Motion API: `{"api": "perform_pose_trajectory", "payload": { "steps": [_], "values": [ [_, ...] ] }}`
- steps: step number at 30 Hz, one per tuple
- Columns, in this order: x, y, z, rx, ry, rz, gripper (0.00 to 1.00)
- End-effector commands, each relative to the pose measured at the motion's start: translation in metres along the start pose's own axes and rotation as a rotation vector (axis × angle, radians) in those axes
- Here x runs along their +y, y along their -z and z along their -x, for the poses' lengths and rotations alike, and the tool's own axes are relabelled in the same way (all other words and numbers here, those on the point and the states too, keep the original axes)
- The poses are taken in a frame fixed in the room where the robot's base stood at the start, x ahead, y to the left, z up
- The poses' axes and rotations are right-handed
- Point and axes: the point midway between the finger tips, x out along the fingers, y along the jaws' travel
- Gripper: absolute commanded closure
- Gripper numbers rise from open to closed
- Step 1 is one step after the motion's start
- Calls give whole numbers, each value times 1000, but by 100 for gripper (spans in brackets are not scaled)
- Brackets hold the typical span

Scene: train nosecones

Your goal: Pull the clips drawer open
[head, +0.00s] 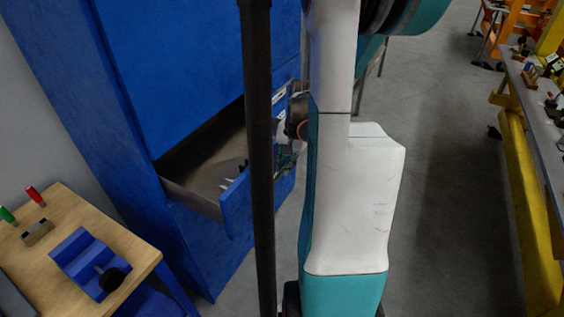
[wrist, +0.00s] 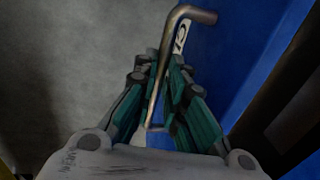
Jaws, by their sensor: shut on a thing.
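The drawer (head: 235,206) in the blue cabinet stands pulled out, and its grey metal inside shows with a few small pale pieces near the front. A dark post hides part of it. The metal bar handle (wrist: 188,12) stands off the blue drawer front in the wrist view. A pale label with a dark mark (wrist: 181,38) sits behind the handle; I cannot read it surely. My gripper (wrist: 161,66) has its teal fingers shut on the handle bar, which runs down between them. In the head view my gripper (head: 287,158) is at the drawer front, partly hidden.
The tall blue cabinet (head: 190,60) fills the left. A wooden-topped table (head: 40,270) with a blue block, a black knob and red and green handled tools stands at lower left. A long workbench (head: 535,110) with yellow parts runs along the right. Grey floor (head: 440,140) between is clear.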

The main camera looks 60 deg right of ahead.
Motion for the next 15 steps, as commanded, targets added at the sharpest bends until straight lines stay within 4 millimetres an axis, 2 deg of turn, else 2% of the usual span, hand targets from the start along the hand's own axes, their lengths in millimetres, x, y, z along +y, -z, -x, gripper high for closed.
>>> {"api": "perform_pose_trajectory", "payload": {
  "steps": [6, 7, 9, 15],
  "values": [
    [0, 0, 0, 0, 0, -1, 100],
    [0, 0, 0, 0, 0, -1, 86],
    [0, 0, 0, 0, 0, 0, 70],
    [0, 0, 0, 0, 0, 0, 69]
  ]
}}
